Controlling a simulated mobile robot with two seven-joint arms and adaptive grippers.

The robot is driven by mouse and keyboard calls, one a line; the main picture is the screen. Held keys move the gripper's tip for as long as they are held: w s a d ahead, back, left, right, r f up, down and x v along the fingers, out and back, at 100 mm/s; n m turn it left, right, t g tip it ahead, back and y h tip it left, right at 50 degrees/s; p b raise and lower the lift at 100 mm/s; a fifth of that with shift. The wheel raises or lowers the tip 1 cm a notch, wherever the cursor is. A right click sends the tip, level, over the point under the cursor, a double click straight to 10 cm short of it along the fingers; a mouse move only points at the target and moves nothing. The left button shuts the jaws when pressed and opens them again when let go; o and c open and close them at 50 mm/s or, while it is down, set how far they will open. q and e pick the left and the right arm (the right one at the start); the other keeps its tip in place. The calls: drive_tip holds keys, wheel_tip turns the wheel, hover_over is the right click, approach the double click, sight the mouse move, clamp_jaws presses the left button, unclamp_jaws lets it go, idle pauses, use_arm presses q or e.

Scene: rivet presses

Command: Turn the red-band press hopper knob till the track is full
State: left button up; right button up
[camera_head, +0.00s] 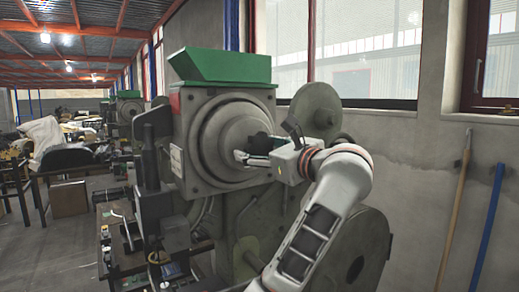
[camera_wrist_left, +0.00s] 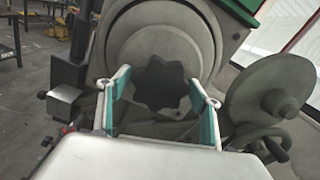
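The press (camera_head: 185,140) has a grey round-faced housing with a green hopper (camera_head: 220,67) on top. A red patch (camera_head: 175,102) shows on its left side. A black, star-shaped knob (camera_wrist_left: 160,84) sits at the centre of the round face; it also shows in the head view (camera_head: 260,142), partly covered by the gripper. My left gripper (camera_head: 252,156) is at the face. In the left wrist view my left gripper (camera_wrist_left: 160,78) is open, one finger on each side of the knob, with visible gaps. I cannot make out the track or its filling. My right gripper is out of view.
A large grey disc (camera_head: 316,108) stands right of the housing, close to my left arm. A dark column (camera_head: 152,170) and a bench stand at the left. A wooden pole (camera_head: 455,205) and a blue pole (camera_head: 489,225) lean on the right wall. Open floor lies far left.

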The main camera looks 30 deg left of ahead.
use_arm(q)
drive_tip(key=c, duration=0.9)
